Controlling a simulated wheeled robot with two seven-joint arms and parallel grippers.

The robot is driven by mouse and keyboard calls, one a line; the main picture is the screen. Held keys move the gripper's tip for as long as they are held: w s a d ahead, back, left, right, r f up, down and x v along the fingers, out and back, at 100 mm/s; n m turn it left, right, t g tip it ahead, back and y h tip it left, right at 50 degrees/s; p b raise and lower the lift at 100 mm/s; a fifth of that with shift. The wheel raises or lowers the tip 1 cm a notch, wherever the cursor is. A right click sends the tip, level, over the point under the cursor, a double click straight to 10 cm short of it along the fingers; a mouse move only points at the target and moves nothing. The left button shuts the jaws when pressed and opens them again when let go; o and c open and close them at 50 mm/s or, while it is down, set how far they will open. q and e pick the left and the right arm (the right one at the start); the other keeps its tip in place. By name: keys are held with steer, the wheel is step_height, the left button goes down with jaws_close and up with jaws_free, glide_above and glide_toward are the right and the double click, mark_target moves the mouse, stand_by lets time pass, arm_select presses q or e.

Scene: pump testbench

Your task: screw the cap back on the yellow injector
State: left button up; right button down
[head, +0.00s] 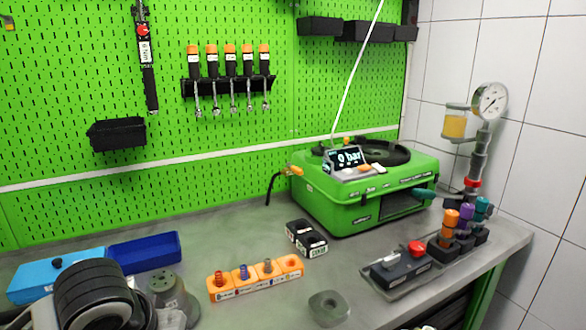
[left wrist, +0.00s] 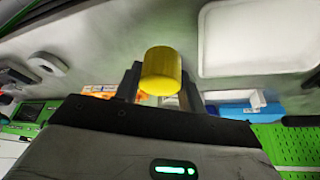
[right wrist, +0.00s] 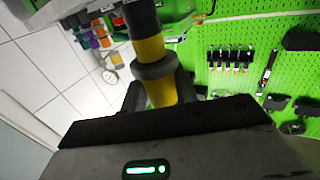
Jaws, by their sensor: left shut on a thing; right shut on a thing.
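My left gripper (left wrist: 160,84) is shut on a smooth yellow cylinder, which looks like the yellow cap (left wrist: 161,72), in the left wrist view. My right gripper (right wrist: 160,93) is shut on the yellow injector (right wrist: 151,50) in the right wrist view. The injector has a grey collar around its middle and a dark part towards the top of the picture. Its yellow part below the collar sits between the fingers.
A rack with coloured injectors (head: 452,218) and a pressure gauge (head: 490,101) stand at right. A grey nut-like fixture (head: 328,308) sits at front.

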steer(key=shift+r, duration=0.1)
steer(key=w+a+n+g+y, duration=0.1)
steer(key=a+n+g+y, duration=0.3)
steer(key=a+n+y, duration=0.4)
steer(key=shift+a+r+y, duration=0.45)
steer(key=shift+a+y, duration=1.35)
steer(key=shift+a, duration=1.2)
arm_select(q)
steer(key=d+r+m+g+h, duration=0.1)
steer(key=d+r+m, duration=0.3)
steer(key=d+m, duration=0.2)
steer(key=d+r+m+g+h, duration=0.2)
steer(key=d+r+m, duration=0.2)
steer(key=d, duration=0.6)
steer(key=w+d+r+m+g+h, duration=0.1)
steer(key=d+r+m, duration=0.4)
steer(key=d+m, duration=0.2)
steer(key=shift+d+m+g, duration=0.4)
steer(key=shift+m, duration=0.6)
steer(key=shift+f, duration=0.15)
steer(key=shift+f, duration=1.85)
